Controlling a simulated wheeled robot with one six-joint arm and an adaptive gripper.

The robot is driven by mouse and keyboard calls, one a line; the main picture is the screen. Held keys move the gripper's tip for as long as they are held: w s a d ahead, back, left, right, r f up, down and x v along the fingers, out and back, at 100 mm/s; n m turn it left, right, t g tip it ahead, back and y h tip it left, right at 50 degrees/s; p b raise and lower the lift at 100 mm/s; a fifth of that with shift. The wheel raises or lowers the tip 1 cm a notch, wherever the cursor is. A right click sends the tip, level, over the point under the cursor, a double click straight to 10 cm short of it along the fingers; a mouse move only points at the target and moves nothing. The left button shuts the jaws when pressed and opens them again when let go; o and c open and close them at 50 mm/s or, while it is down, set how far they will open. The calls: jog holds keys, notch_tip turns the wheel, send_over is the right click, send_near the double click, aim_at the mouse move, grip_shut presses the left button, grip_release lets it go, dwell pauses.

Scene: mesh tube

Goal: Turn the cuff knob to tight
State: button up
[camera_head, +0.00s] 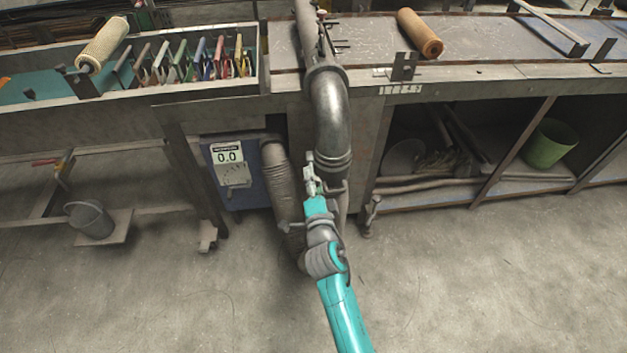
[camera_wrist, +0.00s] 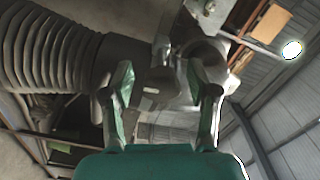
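What appears to be the cuff knob, a dark grey rounded piece with a small pale mark (camera_wrist: 152,91), shows between and beyond my fingers in the wrist view. I cannot make out its setting. My gripper (camera_wrist: 160,70) has its two green-padded fingers spread wide, with a gap on each side of the knob. In the head view my gripper (camera_head: 312,178) is at the lower end of the bent metal pipe (camera_head: 331,115). There it hides the knob. I cannot tell whether the fingers touch anything.
A ribbed grey hose (camera_wrist: 45,50) runs close at left in the wrist view. The front floor is clear.

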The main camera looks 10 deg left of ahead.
jog(key=shift+s, duration=0.1)
jog(key=v, duration=1.2)
dwell(0.4)
jog(key=s+d+f+n+g+h, duration=0.1)
jog(key=s+d+f+n, duration=0.2)
jog(key=s+d, duration=0.6)
jog(key=s+d+f+n+g, duration=0.1)
jog(key=s+d+f+n, duration=0.2)
jog(key=s+d, duration=0.5)
jog(key=s+d+r+n+h, duration=0.2)
jog(key=s+d+r, duration=0.1)
jog(key=s, duration=0.8)
jog(key=s+d+r+n+h, duration=0.2)
jog(key=s+r, duration=0.3)
jog(key=s, duration=0.6)
jog(key=shift+d+r+n+g, duration=0.2)
jog(key=shift+d+n+g, duration=0.1)
jog(key=shift+d, duration=0.45)
